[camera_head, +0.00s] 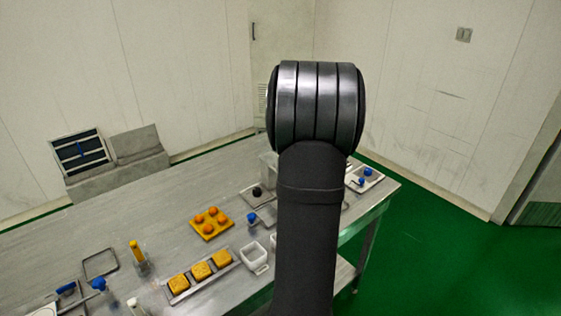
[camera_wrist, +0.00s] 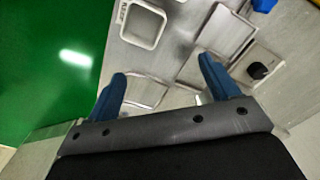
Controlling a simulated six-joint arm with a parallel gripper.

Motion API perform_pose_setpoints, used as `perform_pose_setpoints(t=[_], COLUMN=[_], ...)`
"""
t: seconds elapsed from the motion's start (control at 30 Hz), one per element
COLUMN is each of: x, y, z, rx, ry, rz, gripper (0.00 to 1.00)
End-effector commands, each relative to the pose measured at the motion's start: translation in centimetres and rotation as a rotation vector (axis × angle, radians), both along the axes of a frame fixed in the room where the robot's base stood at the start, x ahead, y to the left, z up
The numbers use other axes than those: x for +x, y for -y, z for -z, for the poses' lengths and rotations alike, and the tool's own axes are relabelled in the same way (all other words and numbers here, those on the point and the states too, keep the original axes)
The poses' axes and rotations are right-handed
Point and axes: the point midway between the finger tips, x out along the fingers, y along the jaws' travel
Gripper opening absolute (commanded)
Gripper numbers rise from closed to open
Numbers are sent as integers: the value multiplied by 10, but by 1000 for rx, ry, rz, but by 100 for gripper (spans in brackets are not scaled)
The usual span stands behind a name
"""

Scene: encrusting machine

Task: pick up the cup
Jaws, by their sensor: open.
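A small white square cup (camera_head: 254,257) stands near the front edge of the steel table, just left of my arm in the head view. A white square-rimmed container at the top of the wrist view (camera_wrist: 143,22) looks like a cup of this kind; I cannot tell if it is the same one. My gripper (camera_wrist: 162,72) is open, its two blue fingers apart with nothing held between them. The white container is beyond the fingertips, not between them. In the head view my arm hides my gripper and part of the table.
The steel table (camera_head: 150,205) carries a yellow tray with orange balls (camera_head: 211,222), a tray of yellow blocks (camera_head: 201,270) and a dark-knobbed tray (camera_head: 257,194). The dark knob also shows in the wrist view (camera_wrist: 257,70). Green floor (camera_wrist: 50,60) lies beyond the table edge.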

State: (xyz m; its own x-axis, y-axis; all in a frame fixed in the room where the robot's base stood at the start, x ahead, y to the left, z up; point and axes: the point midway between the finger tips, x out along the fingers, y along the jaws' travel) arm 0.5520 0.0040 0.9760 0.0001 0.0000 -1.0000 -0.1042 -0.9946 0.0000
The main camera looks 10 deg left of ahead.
Motion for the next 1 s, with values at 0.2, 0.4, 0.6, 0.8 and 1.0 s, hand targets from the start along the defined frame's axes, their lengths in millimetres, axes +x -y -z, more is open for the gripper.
perform_pose_setpoints(t=[0.2, 0.4, 0.6, 0.8, 1.0], x=[-17, -79, -133, -151, -151], y=[-25, -86, -121, -129, -129], z=[-13, -46, -64, -60, -21], rx=[0, 0, 0, 0, 1], ry=[3, 4, 2, -3, -8], rz=[-120, -495, -799, -895, -893], gripper=[80, 80, 80, 80, 80])
